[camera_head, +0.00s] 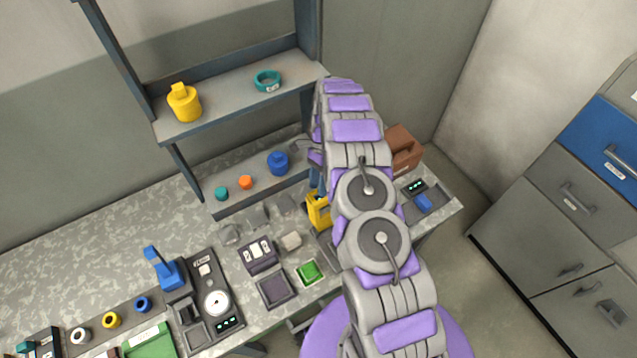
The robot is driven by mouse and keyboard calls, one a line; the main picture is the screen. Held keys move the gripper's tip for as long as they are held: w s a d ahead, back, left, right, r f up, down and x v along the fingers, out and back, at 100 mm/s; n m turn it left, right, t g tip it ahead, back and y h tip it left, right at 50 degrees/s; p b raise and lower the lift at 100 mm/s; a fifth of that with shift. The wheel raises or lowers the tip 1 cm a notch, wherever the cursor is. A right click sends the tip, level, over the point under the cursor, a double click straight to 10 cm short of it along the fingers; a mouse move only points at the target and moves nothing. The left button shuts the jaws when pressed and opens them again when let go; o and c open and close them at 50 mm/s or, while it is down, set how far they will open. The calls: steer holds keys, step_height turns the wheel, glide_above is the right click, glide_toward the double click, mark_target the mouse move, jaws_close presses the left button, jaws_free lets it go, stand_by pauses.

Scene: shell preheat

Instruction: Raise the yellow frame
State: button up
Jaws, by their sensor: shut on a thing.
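The yellow frame (319,211) shows at the middle of the bench, just left of my arm's round joints. Its right side is hidden behind my arm. My arm rises from the bottom, bends over at the top, and comes down on the far side. My gripper (315,187) is mostly hidden behind the arm, directly above the yellow frame. It is shut on the frame, though the fingertips are not clear. I cannot tell whether the frame touches the bench.
A shelf unit (225,95) stands behind, with a yellow container (184,103) and a teal ring (267,80). A blue knob (278,162) sits on its lower shelf. A brown box (403,150) is right of my arm. A dark block with white switches (259,255) and a green-topped tray (309,272) are near.

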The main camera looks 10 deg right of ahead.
steer(key=shift+s+f, duration=0.3)
steer(key=shift+f, duration=0.05)
steer(key=s+r, duration=0.2)
steer(key=s, duration=0.5)
steer(key=s+r, duration=0.3)
steer(key=s, duration=0.5)
steer(key=shift+s+d+r, duration=0.15)
steer(key=shift+d+r, duration=0.05)
steer(key=shift+r, duration=0.15)
stand_by(0.3)
